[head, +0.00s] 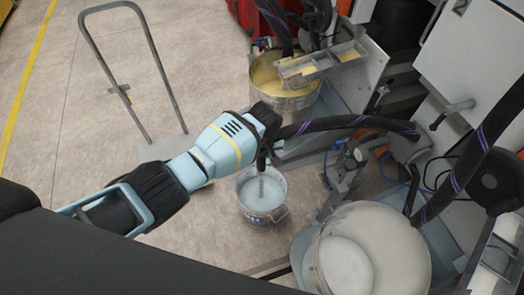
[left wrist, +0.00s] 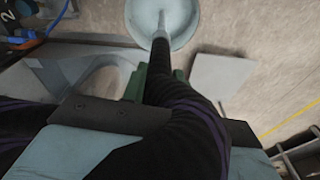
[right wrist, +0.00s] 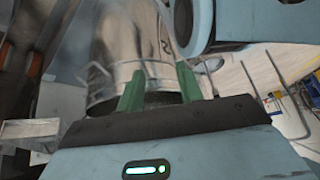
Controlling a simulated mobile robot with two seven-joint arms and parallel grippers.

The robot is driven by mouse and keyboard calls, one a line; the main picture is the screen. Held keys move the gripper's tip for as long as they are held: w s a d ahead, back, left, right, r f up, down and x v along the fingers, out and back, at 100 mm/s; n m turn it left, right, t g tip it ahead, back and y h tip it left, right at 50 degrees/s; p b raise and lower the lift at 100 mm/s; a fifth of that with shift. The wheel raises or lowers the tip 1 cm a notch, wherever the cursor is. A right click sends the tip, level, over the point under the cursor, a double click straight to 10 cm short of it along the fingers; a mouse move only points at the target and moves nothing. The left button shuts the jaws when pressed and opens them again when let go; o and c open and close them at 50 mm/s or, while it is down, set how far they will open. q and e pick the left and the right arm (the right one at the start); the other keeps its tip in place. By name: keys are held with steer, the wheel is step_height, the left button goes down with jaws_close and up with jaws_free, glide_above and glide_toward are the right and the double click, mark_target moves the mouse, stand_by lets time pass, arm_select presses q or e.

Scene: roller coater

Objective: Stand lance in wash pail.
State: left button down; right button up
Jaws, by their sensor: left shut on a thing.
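The wash pail (head: 264,215) is a metal bucket with pale blue liquid, standing on the floor in the middle of the head view. It also shows at the top of the left wrist view (left wrist: 183,38). My left gripper (head: 268,125) is above it, shut on the lance, whose grey tube (head: 262,185) points down within the pail's rim. I cannot tell how deep the tip reaches. In the left wrist view the lance tube (left wrist: 161,22) and its black hose (left wrist: 185,115) run through the green fingers. My right gripper (right wrist: 160,92) is open and empty, its green fingers spread before a metal container.
A pail of yellow coating (head: 270,85) stands behind under a metal tray (head: 325,62). A large whitish drum (head: 370,255) stands at front right. The machine with thick hoses fills the right. A grey hand cart (head: 155,70) is at left, with clear floor around it.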

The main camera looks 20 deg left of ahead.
steer(key=shift+w, duration=0.2)
arm_select(q)
steer(key=shift+f, duration=0.25)
arm_select(e)
steer(key=shift+s+f, duration=0.15)
steer(key=shift+f, duration=0.05)
arm_select(q)
steer(key=shift+f+b, duration=0.4)
steer(key=shift+f, duration=0.15)
arm_select(e)
steer(key=shift+s+f, duration=0.35)
steer(key=shift+s, duration=0.1)
arm_select(q)
steer(key=shift+f, duration=0.3)
arm_select(e)
steer(key=shift+f, duration=0.2)
arm_select(q)
steer(key=c, duration=1.5)
jaws_free()
steer(key=shift+b, duration=0.3)
steer(key=shift+c, duration=0.2)
steer(key=o, duration=0.5)
arm_select(e)
steer(key=shift+w, duration=0.35)
arm_select(q)
steer(key=shift+f, duration=0.1)
